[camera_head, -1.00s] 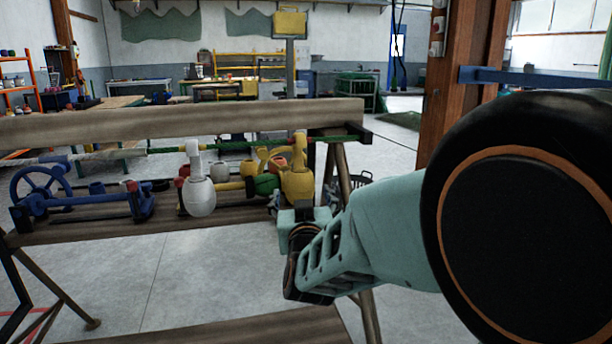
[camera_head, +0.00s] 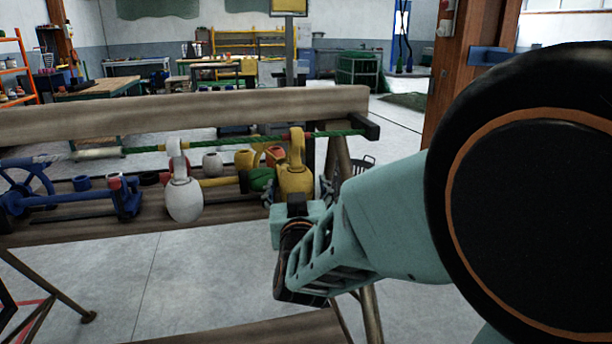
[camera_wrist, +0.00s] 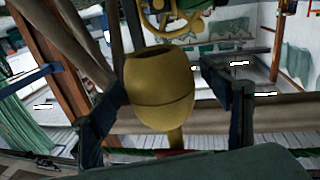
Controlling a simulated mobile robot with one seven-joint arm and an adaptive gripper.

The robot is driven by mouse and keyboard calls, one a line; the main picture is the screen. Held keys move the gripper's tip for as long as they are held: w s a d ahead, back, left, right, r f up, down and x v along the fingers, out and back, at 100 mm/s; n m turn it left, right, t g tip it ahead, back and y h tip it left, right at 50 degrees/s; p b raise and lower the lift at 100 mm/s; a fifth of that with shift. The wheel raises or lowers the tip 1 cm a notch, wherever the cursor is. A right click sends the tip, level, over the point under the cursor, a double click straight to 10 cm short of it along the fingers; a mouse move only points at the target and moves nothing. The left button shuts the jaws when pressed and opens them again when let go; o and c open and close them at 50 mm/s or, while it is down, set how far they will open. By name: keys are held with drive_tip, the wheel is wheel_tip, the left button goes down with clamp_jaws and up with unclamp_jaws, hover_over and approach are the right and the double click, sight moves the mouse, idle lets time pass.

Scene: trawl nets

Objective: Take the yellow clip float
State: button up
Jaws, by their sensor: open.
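The yellow clip float (camera_head: 295,178) hangs by its clip from the green rope, at the right end of the wooden beam. In the wrist view the yellow float (camera_wrist: 158,90) fills the middle, between my two open fingers. My gripper (camera_wrist: 168,105) has one dark finger on each side of the float, with a visible gap at least on the right. In the head view my gripper (camera_head: 322,192) is at the float's lower part, partly hidden by my wrist. The float's lower end is hidden there.
A white clip float (camera_head: 184,198) hangs on the rope to the left. A blue wheeled tool (camera_head: 80,198) and several small floats lie on the shelf behind. The wooden beam (camera_head: 180,115) runs above. A wooden post (camera_head: 460,80) stands at right.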

drive_tip(key=shift+s, duration=0.1)
drive_tip(key=c, duration=1.3)
